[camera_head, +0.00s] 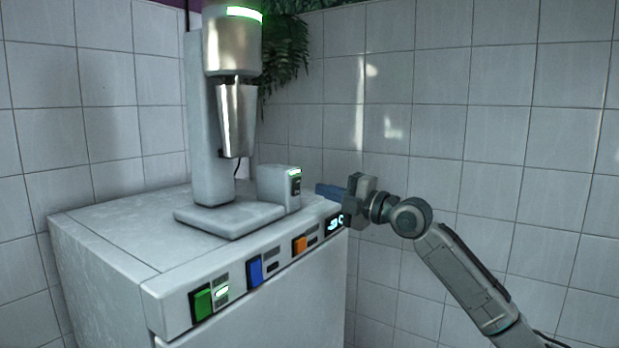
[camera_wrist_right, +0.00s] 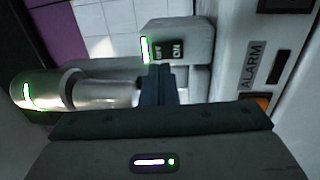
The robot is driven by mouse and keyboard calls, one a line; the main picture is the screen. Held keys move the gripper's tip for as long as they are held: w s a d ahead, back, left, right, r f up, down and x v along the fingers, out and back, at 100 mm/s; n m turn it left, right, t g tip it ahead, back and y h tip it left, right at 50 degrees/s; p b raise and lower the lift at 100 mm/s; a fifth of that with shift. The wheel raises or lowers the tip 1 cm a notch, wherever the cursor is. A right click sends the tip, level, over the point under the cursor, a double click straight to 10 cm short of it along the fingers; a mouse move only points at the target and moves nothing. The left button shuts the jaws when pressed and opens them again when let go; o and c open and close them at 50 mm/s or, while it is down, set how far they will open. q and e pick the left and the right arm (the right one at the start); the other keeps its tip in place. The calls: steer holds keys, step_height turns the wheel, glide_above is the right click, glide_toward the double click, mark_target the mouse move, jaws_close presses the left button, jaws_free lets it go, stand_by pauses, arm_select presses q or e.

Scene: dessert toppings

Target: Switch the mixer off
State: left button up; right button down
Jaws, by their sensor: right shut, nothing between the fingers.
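The mixer (camera_head: 232,105) is a grey stand with a metal head and a metal cup (camera_head: 236,118) under it, and a green light glows on its head. It also shows sideways in the wrist view (camera_wrist_right: 95,92). Beside its base is a small grey switch box (camera_head: 275,188) with a lit green strip. In the wrist view the switch box (camera_wrist_right: 190,40) carries a dark rocker (camera_wrist_right: 169,50) marked OFF and ON. My right gripper (camera_head: 320,189) is shut and empty, just right of the box. In the wrist view its fingertips (camera_wrist_right: 157,70) appear just below the rocker; contact cannot be told.
The mixer stands on a white cabinet (camera_head: 105,225). Its front panel has green (camera_head: 202,304), blue (camera_head: 255,271) and orange (camera_head: 299,244) buttons and a small display (camera_head: 335,223). A label reading ALARM (camera_wrist_right: 253,64) shows in the wrist view. Tiled walls (camera_head: 480,130) stand behind; a plant (camera_head: 287,50) hangs there.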

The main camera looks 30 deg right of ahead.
mark_target(298, 182)
steer(key=p+x, duration=0.1)
steer(key=x, duration=0.1)
steer(key=p+x, duration=0.1)
steer(key=shift+w+a+r+p, duration=0.2)
steer(key=shift+w+r+p, duration=0.05)
steer(key=shift+w+p, duration=0.05)
steer(key=shift+w+a+f, duration=0.15)
steer(key=shift+w+a, duration=0.05)
steer(key=shift+w, duration=0.3)
steer(key=shift+w, duration=0.1)
